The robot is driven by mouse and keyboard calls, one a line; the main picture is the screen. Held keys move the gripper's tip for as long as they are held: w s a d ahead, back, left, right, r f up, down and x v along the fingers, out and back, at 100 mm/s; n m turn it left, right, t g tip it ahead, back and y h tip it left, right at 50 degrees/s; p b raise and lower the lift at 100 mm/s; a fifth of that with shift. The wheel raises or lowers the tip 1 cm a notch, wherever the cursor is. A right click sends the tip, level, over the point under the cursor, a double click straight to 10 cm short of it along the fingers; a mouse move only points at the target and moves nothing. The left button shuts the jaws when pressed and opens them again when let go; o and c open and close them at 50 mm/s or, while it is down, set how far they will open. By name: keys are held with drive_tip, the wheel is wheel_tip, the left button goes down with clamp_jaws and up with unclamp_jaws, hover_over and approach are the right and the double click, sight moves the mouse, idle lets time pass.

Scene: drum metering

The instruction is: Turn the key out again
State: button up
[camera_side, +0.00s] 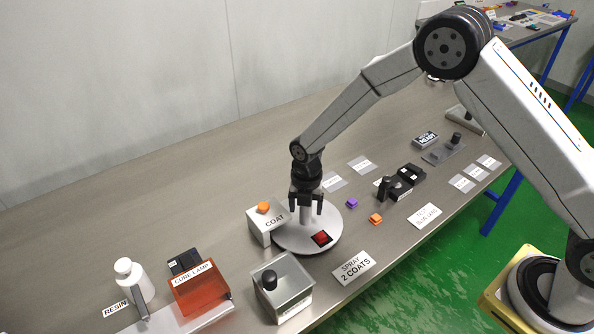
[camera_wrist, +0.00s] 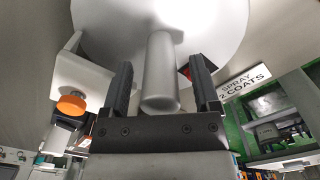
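I cannot clearly make out a key in either view. My gripper (camera_side: 307,203) points down over the round white turntable (camera_side: 295,244), and its two black fingers are spread. The turntable's upright grey post (camera_side: 306,214) stands between the fingers. In the wrist view, my gripper (camera_wrist: 163,85) shows gaps on both sides of the post (camera_wrist: 161,70), so it is not gripped. A red block (camera_side: 321,238) lies on the turntable's front part. Beside the turntable is a pale COAT box (camera_side: 262,229) with an orange knob (camera_side: 263,207) on top.
A clear box with a black knob (camera_side: 269,280), an orange CURE LAMP box (camera_side: 203,291) and a white RESIN bottle (camera_side: 133,278) stand front left. Purple (camera_side: 352,203) and orange (camera_side: 376,218) blocks and a black device (camera_side: 405,182) lie to the right. The bench behind is clear.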

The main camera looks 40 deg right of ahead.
drive_tip(key=shift+r, duration=0.1)
drive_tip(key=shift+r, duration=3.85)
drive_tip(key=shift+s+d+r+m, duration=0.35)
drive_tip(key=shift+s+d+m, duration=0.1)
drive_tip(key=shift+m, duration=0.35)
drive_tip(key=s+d+r+m+t, duration=0.1)
drive_tip(key=s+d+r+m, duration=0.1)
drive_tip(key=s+d+m, duration=0.3)
drive_tip(key=s+d+r+m+t, duration=0.1)
drive_tip(key=s+d+r+m, duration=0.2)
drive_tip(key=s+m, duration=1)
drive_tip(key=d+m, duration=0.2)
drive_tip(key=m, duration=0.5)
drive_tip(key=shift+d+r+m+t, duration=0.15)
drive_tip(key=shift+d+m+t, duration=0.15)
